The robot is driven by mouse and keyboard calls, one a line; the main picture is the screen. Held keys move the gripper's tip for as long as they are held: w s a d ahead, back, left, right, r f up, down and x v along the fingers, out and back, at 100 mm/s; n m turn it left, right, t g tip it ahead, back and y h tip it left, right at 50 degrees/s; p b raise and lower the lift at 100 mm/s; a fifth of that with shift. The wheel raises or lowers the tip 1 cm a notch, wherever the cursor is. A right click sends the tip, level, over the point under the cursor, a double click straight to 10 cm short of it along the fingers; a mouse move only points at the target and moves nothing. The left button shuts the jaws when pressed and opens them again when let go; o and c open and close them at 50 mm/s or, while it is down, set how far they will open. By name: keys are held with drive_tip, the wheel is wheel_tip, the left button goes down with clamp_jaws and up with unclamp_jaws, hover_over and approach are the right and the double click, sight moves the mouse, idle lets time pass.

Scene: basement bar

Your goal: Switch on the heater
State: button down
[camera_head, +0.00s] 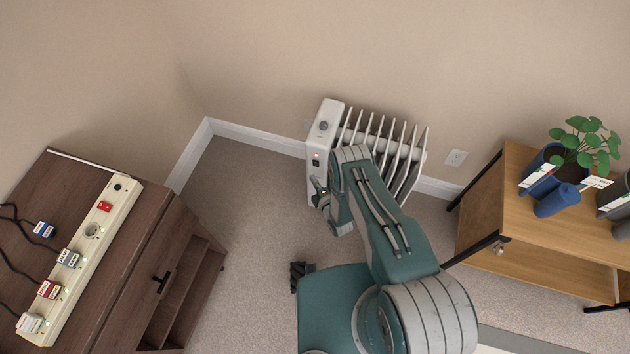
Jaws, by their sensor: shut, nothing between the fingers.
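The heater (325,115) is a white oil radiator with several upright fins, standing on the carpet against the back wall. Its narrow control panel faces up and toward me, with a round grey knob (324,126) near the top and a small dark switch (316,162) lower down. My gripper (317,188) is shut and empty, small in view, at the lower part of the panel, just below the switch. Whether it touches the panel, I cannot tell. My arm hides part of the fins and the heater's lower right side.
A dark wooden cabinet (120,235) at left carries a white power strip (92,235) with a red switch and several labelled plugs. A wall outlet (456,158) is beside the heater. Carpet left of the heater is clear.

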drive_tip(key=f+v, duration=0.2)
drive_tip(key=v, duration=0.8)
drive_tip(key=shift+s, duration=0.3)
drive_tip(key=shift+a, duration=0.1)
